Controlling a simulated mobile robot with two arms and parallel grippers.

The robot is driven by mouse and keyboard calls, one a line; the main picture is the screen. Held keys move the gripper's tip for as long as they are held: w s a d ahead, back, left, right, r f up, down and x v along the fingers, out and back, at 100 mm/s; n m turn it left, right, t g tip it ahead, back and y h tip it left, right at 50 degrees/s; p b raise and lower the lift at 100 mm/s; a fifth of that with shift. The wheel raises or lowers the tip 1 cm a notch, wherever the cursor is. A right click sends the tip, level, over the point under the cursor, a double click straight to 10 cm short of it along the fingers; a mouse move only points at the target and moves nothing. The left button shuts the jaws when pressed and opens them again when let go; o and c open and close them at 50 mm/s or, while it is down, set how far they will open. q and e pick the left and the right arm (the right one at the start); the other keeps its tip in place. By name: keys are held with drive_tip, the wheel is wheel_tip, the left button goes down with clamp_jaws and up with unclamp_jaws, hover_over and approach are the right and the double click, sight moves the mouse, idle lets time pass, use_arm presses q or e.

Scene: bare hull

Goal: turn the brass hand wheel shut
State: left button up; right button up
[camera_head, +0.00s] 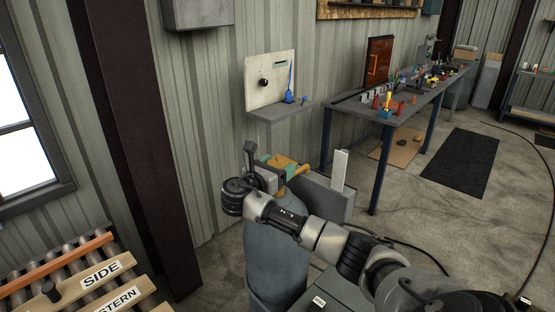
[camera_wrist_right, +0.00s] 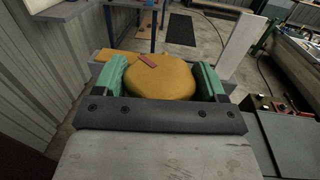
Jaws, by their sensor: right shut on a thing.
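The brass hand wheel (camera_head: 284,161) sits at the top of a blue-grey cylinder (camera_head: 272,255) in the head view. In the right wrist view the wheel (camera_wrist_right: 160,82) is a rounded yellow disc with a small red mark on its upper face. My right gripper (camera_head: 278,166) reaches over the cylinder's top. In the wrist view the green fingers of my right gripper (camera_wrist_right: 162,78) stand on either side of the wheel, shut on it. The valve under the wheel is hidden. My left gripper is not in view.
A grey box-like block with an upright white plate (camera_head: 340,170) stands right behind the cylinder. A small wall shelf (camera_head: 278,110) holds a blue item. A long workbench (camera_head: 395,108) with many small tools runs along the wall. A labelled rack (camera_head: 75,280) is at lower left.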

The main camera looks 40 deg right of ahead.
drive_tip(key=m+g, duration=0.2)
drive_tip(key=g, duration=0.1)
drive_tip(key=m+g+p, duration=0.1)
drive_tip(key=m+g, duration=0.1)
drive_tip(key=g, duration=0.2)
drive_tip(key=shift+m+g, duration=0.3)
drive_tip(key=shift+m, duration=0.1)
drive_tip(key=shift+m+g+y, duration=0.9)
drive_tip(key=shift+m+g, duration=0.6)
drive_tip(key=shift+g, duration=0.8)
drive_tip(key=shift+m+g+y, duration=0.4)
drive_tip(key=shift+m+g, duration=0.2)
drive_tip(key=shift+g, duration=0.1)
drive_tip(key=o, duration=0.9)
drive_tip(key=shift+d, duration=0.1)
